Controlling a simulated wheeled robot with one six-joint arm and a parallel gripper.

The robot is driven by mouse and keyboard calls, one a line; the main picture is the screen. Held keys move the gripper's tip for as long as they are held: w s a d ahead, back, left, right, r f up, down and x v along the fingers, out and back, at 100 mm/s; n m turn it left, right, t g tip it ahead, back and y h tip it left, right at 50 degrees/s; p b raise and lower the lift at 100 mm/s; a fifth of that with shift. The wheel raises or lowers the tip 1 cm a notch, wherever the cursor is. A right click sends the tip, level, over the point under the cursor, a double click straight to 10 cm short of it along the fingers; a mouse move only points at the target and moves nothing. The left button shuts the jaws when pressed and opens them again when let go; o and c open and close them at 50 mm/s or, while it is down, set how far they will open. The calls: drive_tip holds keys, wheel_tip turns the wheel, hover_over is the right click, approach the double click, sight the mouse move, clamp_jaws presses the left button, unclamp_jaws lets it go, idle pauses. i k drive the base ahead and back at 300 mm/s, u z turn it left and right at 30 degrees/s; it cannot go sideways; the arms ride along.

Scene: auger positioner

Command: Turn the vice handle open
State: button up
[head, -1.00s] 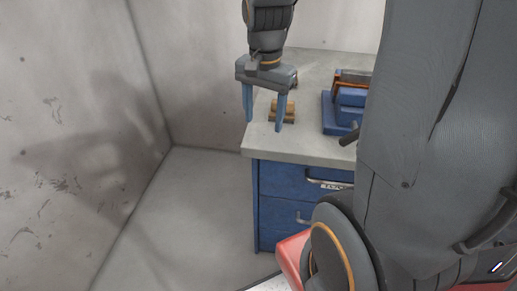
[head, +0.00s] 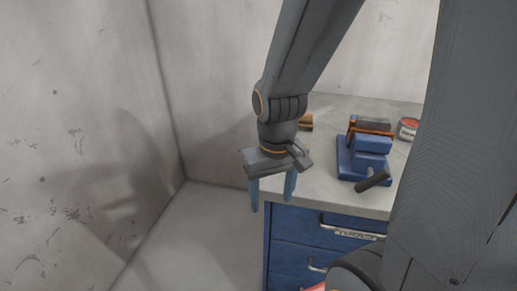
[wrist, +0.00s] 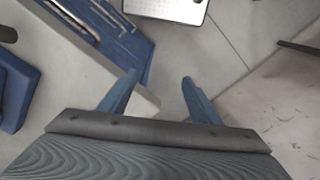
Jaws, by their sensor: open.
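A blue vice (head: 366,157) stands on the grey top of a blue cabinet in the head view. Its dark handle (head: 373,181) sticks out at the front, over the near part of the top. My gripper (head: 272,204) points down with its two blue fingers apart and empty. It is left of the vice and handle in the picture, by the front left corner of the cabinet. In the wrist view the open fingers (wrist: 160,90) show with nothing between them. Part of the blue vice (wrist: 18,85) shows at the left edge there, and a dark handle end (wrist: 8,34) above it.
The cabinet top (head: 325,190) has free room left of the vice. Behind my gripper is a small brown wooden piece (head: 306,121). Blue drawers with metal handles (head: 352,234) face the front. Pale walls enclose the corner.

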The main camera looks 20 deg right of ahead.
sight(373, 180)
drive_tip(key=k, duration=0.5)
drive_tip(key=z, duration=0.35)
drive_tip(key=i, duration=0.4)
drive_tip(key=z, duration=0.8)
drive_tip(key=k, duration=1)
drive_tip(key=u, duration=0.55)
